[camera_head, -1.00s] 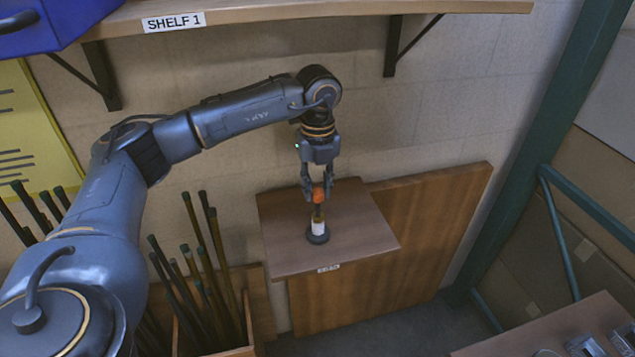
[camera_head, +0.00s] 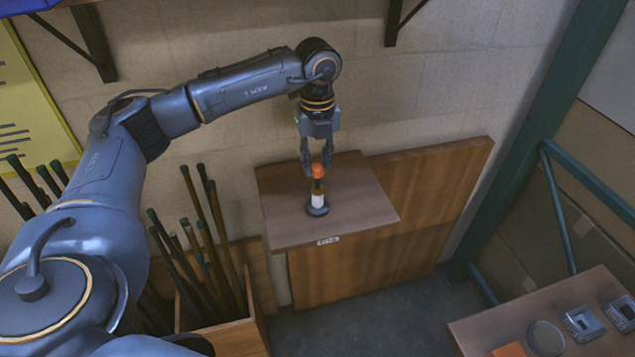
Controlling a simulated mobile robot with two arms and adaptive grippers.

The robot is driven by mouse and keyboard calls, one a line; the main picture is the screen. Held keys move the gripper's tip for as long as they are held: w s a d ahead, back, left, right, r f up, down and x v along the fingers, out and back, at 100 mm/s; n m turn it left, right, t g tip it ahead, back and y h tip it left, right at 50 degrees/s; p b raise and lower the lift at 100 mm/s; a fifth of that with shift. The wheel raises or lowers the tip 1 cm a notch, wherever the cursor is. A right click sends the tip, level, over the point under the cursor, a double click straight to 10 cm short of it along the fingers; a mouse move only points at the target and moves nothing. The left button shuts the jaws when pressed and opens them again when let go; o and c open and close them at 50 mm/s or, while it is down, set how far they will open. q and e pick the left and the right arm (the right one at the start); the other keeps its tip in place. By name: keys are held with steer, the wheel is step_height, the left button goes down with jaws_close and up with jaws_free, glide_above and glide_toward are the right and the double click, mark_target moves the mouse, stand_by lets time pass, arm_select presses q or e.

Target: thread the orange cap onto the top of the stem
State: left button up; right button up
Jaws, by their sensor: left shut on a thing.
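The lamp stem (camera_head: 318,200) stands upright on a small wooden board. It has a white lower part, a narrow brown upper part and a round dark base (camera_head: 317,211). The orange cap (camera_head: 318,171) is right at the top of the stem, in line with it. I cannot tell whether the cap is threaded on or only resting there. My left gripper (camera_head: 317,172) points straight down from above and is shut on the cap, with a finger on each side. My right gripper is not in view.
The small board (camera_head: 365,205) has bare room around the base. A bin of dark rods (camera_head: 200,270) stands to its left. A second table (camera_head: 490,325) with grey parts and an orange item is at the lower right. A wall shelf bracket (camera_head: 95,45) hangs above left.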

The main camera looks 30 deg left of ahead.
arm_select(q)
steer(key=shift+f+b, duration=0.85)
steer(key=shift+f, duration=0.35)
stand_by(1.3)
steer(key=shift+c, duration=0.2)
jaws_close()
steer(key=shift+s+f, duration=0.1)
steer(key=shift+f, duration=0.1)
steer(key=m+b, duration=0.1)
steer(key=m, duration=0.3)
steer(key=shift+d+f, duration=0.1)
steer(key=shift+d, duration=0.05)
steer(key=m, duration=0.3)
